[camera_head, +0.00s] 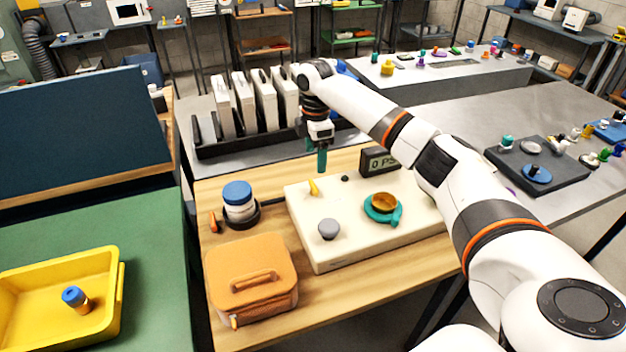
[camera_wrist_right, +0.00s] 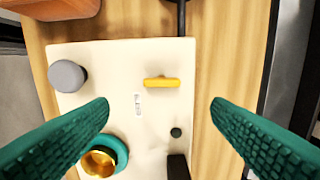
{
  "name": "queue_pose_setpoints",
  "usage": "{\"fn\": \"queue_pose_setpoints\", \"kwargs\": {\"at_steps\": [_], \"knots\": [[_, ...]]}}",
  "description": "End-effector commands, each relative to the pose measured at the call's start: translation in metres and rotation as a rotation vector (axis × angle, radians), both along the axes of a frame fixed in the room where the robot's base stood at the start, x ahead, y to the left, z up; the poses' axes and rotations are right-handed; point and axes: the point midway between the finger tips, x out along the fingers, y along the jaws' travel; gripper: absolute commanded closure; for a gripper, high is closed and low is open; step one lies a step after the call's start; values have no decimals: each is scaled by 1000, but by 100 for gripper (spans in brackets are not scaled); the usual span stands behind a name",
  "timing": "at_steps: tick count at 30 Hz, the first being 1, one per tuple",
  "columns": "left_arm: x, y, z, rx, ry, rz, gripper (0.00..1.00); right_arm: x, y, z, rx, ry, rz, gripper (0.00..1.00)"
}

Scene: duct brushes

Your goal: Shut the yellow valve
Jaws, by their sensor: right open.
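The yellow valve (camera_head: 313,187) is a small lever handle on the cream panel (camera_head: 300,228), near the panel's back left part. In the right wrist view the yellow valve (camera_wrist_right: 162,83) lies level across the picture, between and ahead of the fingers. My right gripper (camera_head: 321,160) points down above the back edge of the panel, close to the valve and apart from it. In the right wrist view its green fingers (camera_wrist_right: 160,118) are wide open with nothing between them. My left gripper is not in view.
The panel also bears a grey knob (camera_head: 328,229), a teal ring with a brass centre (camera_head: 383,208), a small dark button (camera_head: 345,178) and a gauge display (camera_head: 379,161). An orange case (camera_head: 251,277) and a blue-topped jar (camera_head: 238,196) stand to the left.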

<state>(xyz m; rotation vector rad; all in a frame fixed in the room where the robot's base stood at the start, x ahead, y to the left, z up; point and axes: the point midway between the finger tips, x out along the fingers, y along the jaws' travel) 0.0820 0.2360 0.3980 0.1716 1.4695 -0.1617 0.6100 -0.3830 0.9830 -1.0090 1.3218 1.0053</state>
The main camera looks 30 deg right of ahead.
Motion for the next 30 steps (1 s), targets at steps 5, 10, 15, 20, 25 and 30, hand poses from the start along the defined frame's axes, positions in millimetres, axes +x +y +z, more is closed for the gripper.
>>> {"fn": "queue_pose_setpoints", "kwargs": {"at_steps": [5, 10, 15, 20, 25, 30], "knots": [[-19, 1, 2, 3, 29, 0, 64, -1, 0, -39, -1, 5, -1, 27], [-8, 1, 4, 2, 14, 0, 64, 0, 1, -69, 0, 3, -1, 27], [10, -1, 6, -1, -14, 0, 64, 0, 0, -86, -1, 2, 0, 27], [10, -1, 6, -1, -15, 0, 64, 0, 0, -91, -1, 0, 0, 27], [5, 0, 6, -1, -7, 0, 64, 0, 0, -91, -1, 0, 0, 27], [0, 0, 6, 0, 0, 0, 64, 0, 0, -91, -1, 0, 0, 49]]}}
